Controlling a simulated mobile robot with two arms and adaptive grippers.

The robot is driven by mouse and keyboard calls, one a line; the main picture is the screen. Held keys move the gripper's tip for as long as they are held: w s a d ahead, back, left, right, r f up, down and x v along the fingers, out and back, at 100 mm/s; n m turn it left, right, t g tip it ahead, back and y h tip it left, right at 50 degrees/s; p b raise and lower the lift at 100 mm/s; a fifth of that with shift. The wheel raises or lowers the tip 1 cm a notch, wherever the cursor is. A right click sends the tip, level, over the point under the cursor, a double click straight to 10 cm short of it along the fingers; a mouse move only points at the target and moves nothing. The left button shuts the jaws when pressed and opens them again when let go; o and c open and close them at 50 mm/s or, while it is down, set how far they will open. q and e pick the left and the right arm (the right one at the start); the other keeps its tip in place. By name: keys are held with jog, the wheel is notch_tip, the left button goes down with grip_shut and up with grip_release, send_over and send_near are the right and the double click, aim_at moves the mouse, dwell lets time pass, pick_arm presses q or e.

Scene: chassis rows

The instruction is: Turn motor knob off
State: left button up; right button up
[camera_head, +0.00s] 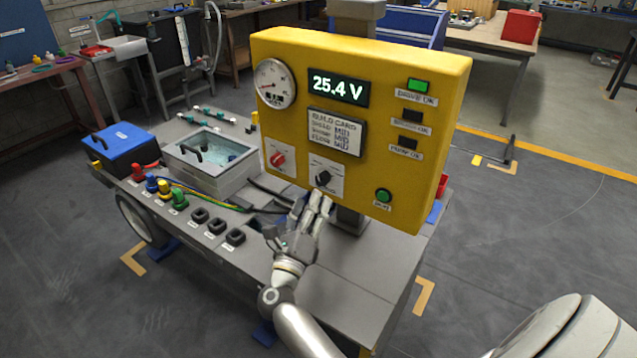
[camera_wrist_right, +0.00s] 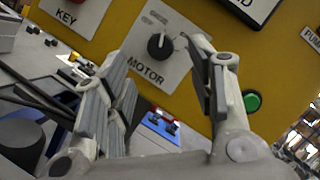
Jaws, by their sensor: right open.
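The black motor knob (camera_head: 323,178) sits on a white plate low in the middle of the yellow control panel (camera_head: 400,160). In the right wrist view the motor knob (camera_wrist_right: 160,46) shows above the word MOTOR, its pointer toward the upper right. My right gripper (camera_head: 318,203) is open just below and in front of the knob. In the right wrist view the right gripper's fingers (camera_wrist_right: 158,62) stand apart to either side of the knob, and a gap to the panel seems to remain. I see no contact. My left gripper is not in view.
A red key knob (camera_head: 277,159) is left of the motor knob, and a green button (camera_head: 383,195) is to its right. A display reading 25.4 V (camera_head: 338,88) is above. Colored plugs (camera_head: 165,190), cables and a clear-lidded box (camera_head: 210,160) stand on the grey cart left of my arm.

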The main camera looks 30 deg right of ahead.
aim_at(320, 182)
jog(key=p+x, duration=0.1)
jog(key=x, duration=0.5)
jog(key=shift+w+d, duration=0.1)
jog(key=shift+d, duration=0.05)
jog(key=c, duration=1)
